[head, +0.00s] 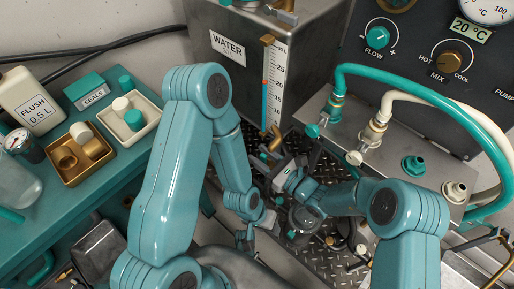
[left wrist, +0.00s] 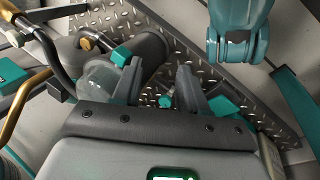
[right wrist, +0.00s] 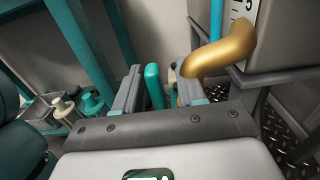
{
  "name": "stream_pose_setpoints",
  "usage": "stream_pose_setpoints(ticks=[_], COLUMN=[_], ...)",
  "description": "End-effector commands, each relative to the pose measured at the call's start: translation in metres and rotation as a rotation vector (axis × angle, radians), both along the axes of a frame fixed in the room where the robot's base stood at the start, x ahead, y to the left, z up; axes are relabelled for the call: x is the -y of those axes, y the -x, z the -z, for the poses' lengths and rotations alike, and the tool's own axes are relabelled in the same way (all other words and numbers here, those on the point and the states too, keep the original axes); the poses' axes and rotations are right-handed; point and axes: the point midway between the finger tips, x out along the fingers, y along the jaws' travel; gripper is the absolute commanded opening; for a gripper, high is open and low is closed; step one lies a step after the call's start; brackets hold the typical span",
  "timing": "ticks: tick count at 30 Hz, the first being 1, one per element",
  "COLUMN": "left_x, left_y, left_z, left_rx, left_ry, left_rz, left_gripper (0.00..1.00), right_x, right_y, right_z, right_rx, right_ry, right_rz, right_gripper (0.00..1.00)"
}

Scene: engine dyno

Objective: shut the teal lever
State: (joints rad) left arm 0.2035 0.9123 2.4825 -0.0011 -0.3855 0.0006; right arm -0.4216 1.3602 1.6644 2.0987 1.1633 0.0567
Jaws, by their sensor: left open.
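The teal lever (right wrist: 153,86) stands upright between the two fingers of my right gripper (right wrist: 161,80) in the right wrist view. It is nearer the left finger, with a gap to the right finger, so the gripper is open around it. A brass elbow pipe (right wrist: 215,57) curves down just beyond the right finger. In the head view my right gripper (head: 272,168) is below the water tank's brass outlet, and I cannot make out the lever there. My left gripper (left wrist: 160,88) is open, with no object held, beside a clear glass bowl (left wrist: 98,80).
The water tank (head: 265,50) stands behind the right gripper. Teal and cream hoses (head: 440,85) arch over the fittings block at right. A teal bench (head: 75,190) with trays and bottles is at left. A dark cylinder (left wrist: 147,52) lies near the left gripper on tread plate.

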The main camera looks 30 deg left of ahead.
Motion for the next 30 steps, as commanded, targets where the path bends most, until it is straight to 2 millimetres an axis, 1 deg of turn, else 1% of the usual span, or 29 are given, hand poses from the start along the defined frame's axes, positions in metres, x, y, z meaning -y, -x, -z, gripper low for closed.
stream_pose_setpoints(ticks=[5, 14, 15, 16, 17, 18, 23, 25, 28, 30], left_x=[0.0, 0.0, 0.0, 0.0, 0.0, 0.0, 0.0, 0.0, -0.001, -0.002], left_y=[0.0, 0.0, 0.0, 0.0, 0.0, 0.0, 0.0, -0.001, -0.006, -0.013], left_z=[0.0, 0.0, 0.0, 0.0, 0.0, 0.0, 0.0, 0.003, 0.015, 0.025], left_rx=[0.0, 0.0, 0.0, 0.0, 0.0, 0.0, 0.0, 0.003, 0.021, 0.043], left_ry=[0.0, 0.0, 0.0, 0.0, 0.0, 0.0, 0.0, -0.001, -0.004, -0.008], left_rz=[0.0, 0.0, 0.0, 0.0, 0.0, 0.0, 0.0, 0.0, -0.002, -0.006], left_gripper=[0.43, 0.43, 0.43, 0.43, 0.43, 0.43, 0.43, 0.43, 0.43, 0.43], right_x=[-0.005, -0.005, -0.005, -0.005, -0.005, -0.005, -0.006, -0.005, -0.001, 0.004], right_y=[0.005, 0.008, 0.008, 0.008, 0.008, 0.008, 0.007, 0.007, 0.007, 0.008], right_z=[0.0, 0.0, 0.0, 0.0, 0.0, 0.0, 0.0, 0.002, 0.006, 0.007], right_rx=[-0.001, -0.001, -0.001, -0.001, -0.001, -0.001, -0.001, 0.0, 0.009, 0.022], right_ry=[0.0, 0.0, 0.0, 0.0, 0.0, 0.0, -0.001, -0.016, -0.091, -0.174], right_rz=[0.002, 0.003, 0.003, 0.003, 0.003, 0.002, 0.001, 0.001, 0.001, 0.001], right_gripper=[0.39, 0.39, 0.33, 0.23, 0.13, 0.0, 0.0, 0.0, 0.0, 0.0])
